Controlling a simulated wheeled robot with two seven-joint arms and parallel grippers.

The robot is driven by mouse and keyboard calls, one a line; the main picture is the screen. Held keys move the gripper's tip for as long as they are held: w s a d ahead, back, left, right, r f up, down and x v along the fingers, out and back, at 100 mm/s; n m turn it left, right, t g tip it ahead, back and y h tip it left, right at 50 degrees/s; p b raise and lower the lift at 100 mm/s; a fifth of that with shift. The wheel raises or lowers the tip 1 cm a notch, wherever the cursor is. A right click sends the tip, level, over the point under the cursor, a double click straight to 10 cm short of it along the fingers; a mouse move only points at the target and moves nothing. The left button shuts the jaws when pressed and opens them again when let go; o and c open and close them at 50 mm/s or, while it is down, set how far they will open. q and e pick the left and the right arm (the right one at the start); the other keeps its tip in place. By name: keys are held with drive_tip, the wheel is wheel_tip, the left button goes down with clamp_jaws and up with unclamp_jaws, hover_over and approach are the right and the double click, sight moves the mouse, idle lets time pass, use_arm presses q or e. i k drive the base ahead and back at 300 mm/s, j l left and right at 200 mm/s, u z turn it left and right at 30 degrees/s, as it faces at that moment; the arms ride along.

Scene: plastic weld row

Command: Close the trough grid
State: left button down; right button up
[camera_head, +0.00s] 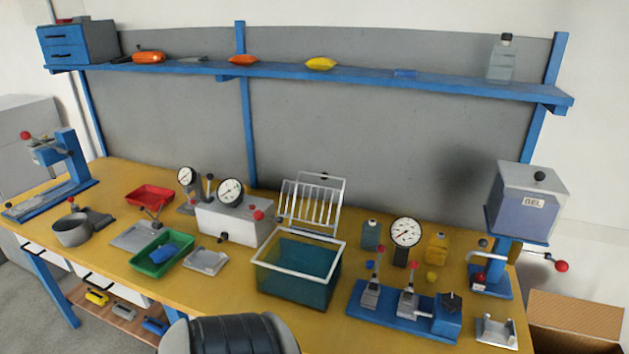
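The trough (292,289) is a teal, see-through tank with a white rim, standing near the middle of the yellow bench by its front edge. The trough grid (312,203) is a white barred frame. It stands raised and open at the back of the trough, leaning slightly backward. A small dark knob (323,176) shows at its top edge. The trough's top is uncovered, with teal liquid visible inside. Neither of my grippers shows in the head view.
A white box with a gauge (230,192) and red-knobbed lever stands left of the trough. A blue clamp base (405,316) with red-knobbed levers is to its right. Small bottles (371,235) and another gauge (406,232) stand behind that. A blue shelf (280,73) runs above.

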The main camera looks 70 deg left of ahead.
sight(324, 176)
drive_tip(key=u, duration=2.25)
